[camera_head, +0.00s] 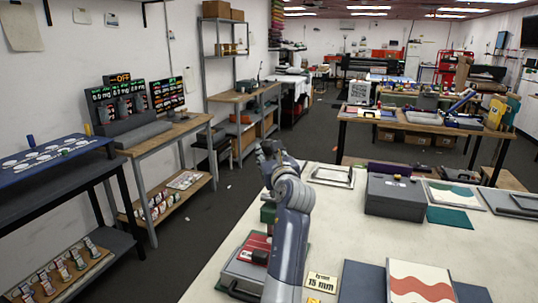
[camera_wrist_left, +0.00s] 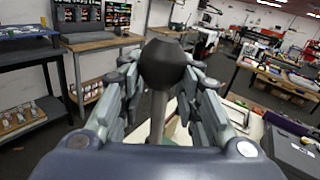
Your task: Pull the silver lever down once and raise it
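The lever's dark round knob (camera_wrist_left: 162,62) sits between the fingers of my left gripper (camera_wrist_left: 163,75) in the left wrist view. Its greyish shaft (camera_wrist_left: 158,118) runs down between the fingers. The fingers flank the knob closely; I cannot tell whether they press on it. In the head view my left gripper (camera_head: 267,155) is above the near table, and my arm hides most of the lever. A press with a red and grey base (camera_head: 246,258) stands partly behind my arm. My right gripper is not in view.
The pale table (camera_head: 400,250) holds a grey box (camera_head: 394,195), a "15 mm" card (camera_head: 321,282) and a red-and-white wavy print (camera_head: 418,286). A wooden bench with an "OFF" display (camera_head: 120,78) stands to the left. Dark floor (camera_head: 215,215) lies between.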

